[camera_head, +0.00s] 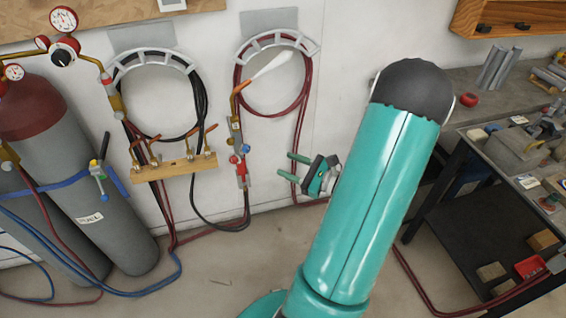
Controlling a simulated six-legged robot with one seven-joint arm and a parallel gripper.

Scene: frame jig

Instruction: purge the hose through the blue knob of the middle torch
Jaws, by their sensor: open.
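A brass torch (236,130) hangs upright against the white wall near the middle of the view. Its blue knob (246,149) is on the right side of its body, with a red knob (233,159) just lower left. A pale white plume-like streak (272,66) slants up and right from its tip. Dark red and black hoses meet below the torch. My gripper (288,168) is to the right of the torch and a little below the blue knob. Its two teal fingers are apart and point left, with nothing between them. A gap shows between the fingertips and the torch.
Coiled hoses hang on two wall hangers (277,40). A wooden rack (175,178) with copper tips is left of the torch. Gas cylinders (100,205) with gauges stand at far left. A cluttered workbench (455,137) is at right. Hoses lie on the floor.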

